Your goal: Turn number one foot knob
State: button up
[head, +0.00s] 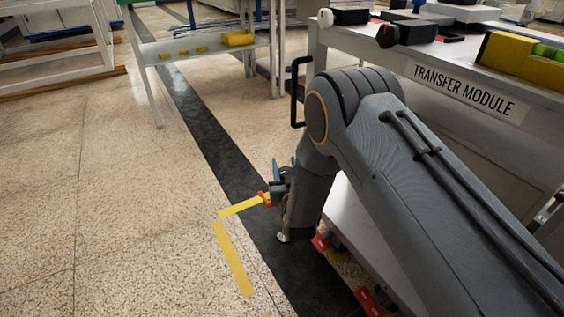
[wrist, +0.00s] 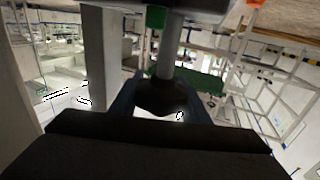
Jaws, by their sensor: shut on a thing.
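My gripper (wrist: 160,108) has its blue fingers on both sides of a dark foot knob (wrist: 161,94) and is shut on it. The knob sits on a grey rod (wrist: 167,55), with a small green piece (wrist: 156,17) beside the rod. No number on the knob can be read. In the head view my gripper (head: 277,183) is low beside the transfer module (head: 465,90), near the floor. My arm hides the held knob there. A pale foot pad (head: 283,237) shows on the dark floor strip below my wrist.
Red tags (head: 367,302) show low along the module's near side. Yellow tape (head: 233,260) marks the speckled floor. A black handle (head: 296,92) sticks out from the module. A table with a yellow bin (head: 238,38) stands behind.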

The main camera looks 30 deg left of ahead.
jog(key=shift+d+m+t+h, duration=0.1)
jog(key=shift+m+t+h, duration=0.3)
jog(key=shift+h, duration=0.1)
jog(key=o, duration=1)
jog(key=shift+o, duration=0.2)
jog(key=p+v, duration=0.3)
jog(key=v, duration=0.4)
jog(key=shift+s+d, duration=0.25)
jog(key=shift+s, duration=0.05)
jog(key=shift+r+p, duration=0.1)
jog(key=shift+p, duration=0.2)
